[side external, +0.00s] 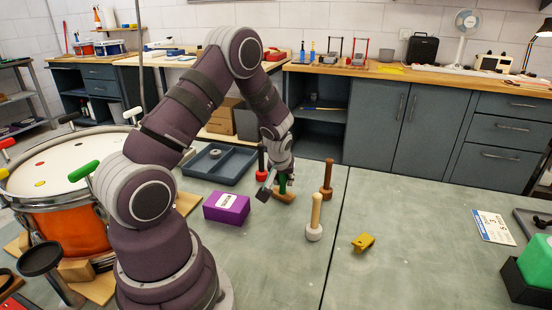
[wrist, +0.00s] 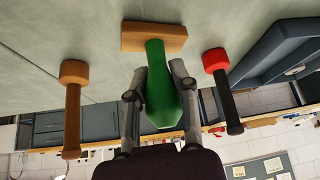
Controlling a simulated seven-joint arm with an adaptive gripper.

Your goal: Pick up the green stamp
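The green stamp has a green handle (wrist: 158,85) and a flat wooden base (wrist: 154,37). It also shows in the side external view (side external: 284,196), partly hidden by my gripper, with its base appearing to rest on the bench. My gripper (wrist: 160,70) has one finger on each side of the green handle. Both fingertips look pressed against it, with no clear gap. In the side external view my gripper (side external: 281,181) is low over the stamp, beside its handle.
A red-based stamp (wrist: 222,85) and a brown stamp (wrist: 72,105) stand on either side. A pale-handled stamp (side external: 315,222), a purple box (side external: 226,208), a yellow piece (side external: 363,242) and a blue-grey tray (side external: 220,166) are nearby.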

